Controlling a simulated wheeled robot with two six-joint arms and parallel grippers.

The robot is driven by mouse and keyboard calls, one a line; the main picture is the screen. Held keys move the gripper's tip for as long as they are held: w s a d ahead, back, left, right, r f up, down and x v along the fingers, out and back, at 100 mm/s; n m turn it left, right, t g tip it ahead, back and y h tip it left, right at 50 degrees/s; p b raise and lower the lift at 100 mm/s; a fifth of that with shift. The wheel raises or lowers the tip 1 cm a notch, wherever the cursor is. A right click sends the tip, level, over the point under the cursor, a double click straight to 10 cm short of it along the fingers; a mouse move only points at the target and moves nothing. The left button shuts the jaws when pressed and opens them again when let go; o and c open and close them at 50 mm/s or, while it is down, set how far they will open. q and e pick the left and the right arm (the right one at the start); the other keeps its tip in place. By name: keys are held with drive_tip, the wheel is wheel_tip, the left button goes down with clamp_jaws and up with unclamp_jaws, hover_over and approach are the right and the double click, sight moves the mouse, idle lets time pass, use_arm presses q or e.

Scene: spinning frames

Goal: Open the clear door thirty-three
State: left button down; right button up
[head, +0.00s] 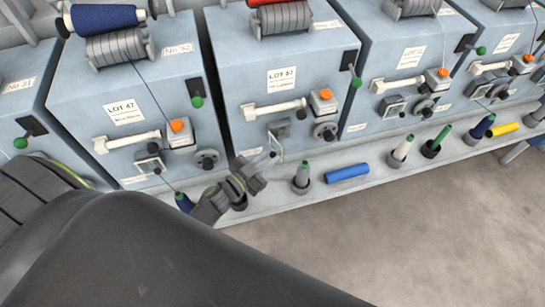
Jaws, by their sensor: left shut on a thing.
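The clear door (276,147) is a small pale-framed flap low on the front of the LOT 57 machine (233,94), between the machines marked No 32 and another at right. It stands out from the machine face at an angle, with a dark grey recess (279,127) beside it. My left gripper (268,158) is shut at the lower edge of the door, on a small part of it. The fingertips partly hide that part. The machine's own number plate is too small to read. My right gripper is not in view.
A grey ledge (270,192) runs below the machines. A green-topped bobbin (302,176) and a blue tube (347,173) are right of my gripper. A white handle (273,109) and an orange-button box (323,102) sit above the door. Floor is clear at lower right.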

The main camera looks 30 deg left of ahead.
use_arm(q)
drive_tip(key=shift+f, duration=0.1)
drive_tip(key=c, duration=1.6)
unclamp_jaws()
drive_tip(key=shift+o, duration=1.3)
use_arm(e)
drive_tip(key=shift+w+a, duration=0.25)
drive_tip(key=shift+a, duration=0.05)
